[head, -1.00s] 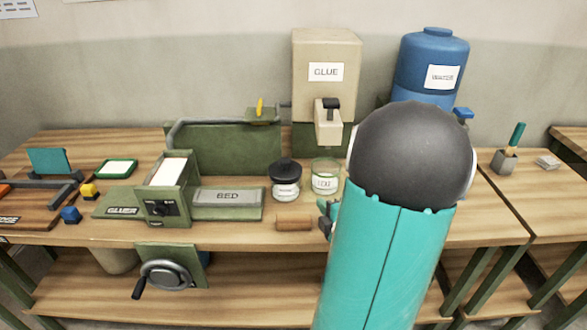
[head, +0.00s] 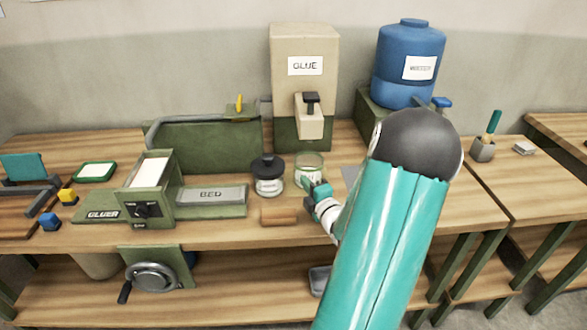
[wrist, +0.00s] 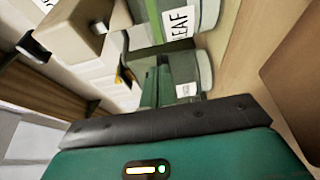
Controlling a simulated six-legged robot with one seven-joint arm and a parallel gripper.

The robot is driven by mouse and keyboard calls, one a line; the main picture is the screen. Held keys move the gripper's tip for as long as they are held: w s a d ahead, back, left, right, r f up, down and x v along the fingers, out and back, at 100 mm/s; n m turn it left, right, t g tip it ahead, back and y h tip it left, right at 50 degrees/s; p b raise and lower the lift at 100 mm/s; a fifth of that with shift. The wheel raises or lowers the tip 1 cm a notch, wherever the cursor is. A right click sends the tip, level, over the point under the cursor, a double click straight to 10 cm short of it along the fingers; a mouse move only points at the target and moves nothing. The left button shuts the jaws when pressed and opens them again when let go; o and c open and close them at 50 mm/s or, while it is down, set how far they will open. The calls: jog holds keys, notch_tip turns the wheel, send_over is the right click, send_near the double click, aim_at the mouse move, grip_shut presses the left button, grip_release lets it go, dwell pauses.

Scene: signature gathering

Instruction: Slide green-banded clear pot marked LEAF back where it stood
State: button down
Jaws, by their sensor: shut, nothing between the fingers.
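The green-banded clear pot (head: 309,160) stands on the bench, right of a dark-lidded clear jar (head: 268,186). In the wrist view the pot (wrist: 205,14) shows its LEAF label and green band close ahead of the fingers. My gripper (head: 318,187) is shut and empty at the pot's near side, hiding part of its lower front. The green fingertips (wrist: 159,72) point toward the pot; I cannot tell whether they touch it. Another clear vessel (wrist: 199,72) with a partly hidden label is right beside the fingers.
A tan GLUE dispenser (head: 305,45) stands behind the pot and a blue tank (head: 408,60) behind to the right. A brown block (head: 279,216) lies in front.

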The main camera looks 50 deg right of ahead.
jog(key=x, duration=0.8)
jog(key=shift+w+d, duration=0.1)
jog(key=shift+w, duration=0.25)
jog(key=s+d, duration=1.3)
jog(key=s, duration=0.1)
jog(key=shift+d, duration=0.25)
jog(key=shift+w+a, duration=0.1)
dwell(0.3)
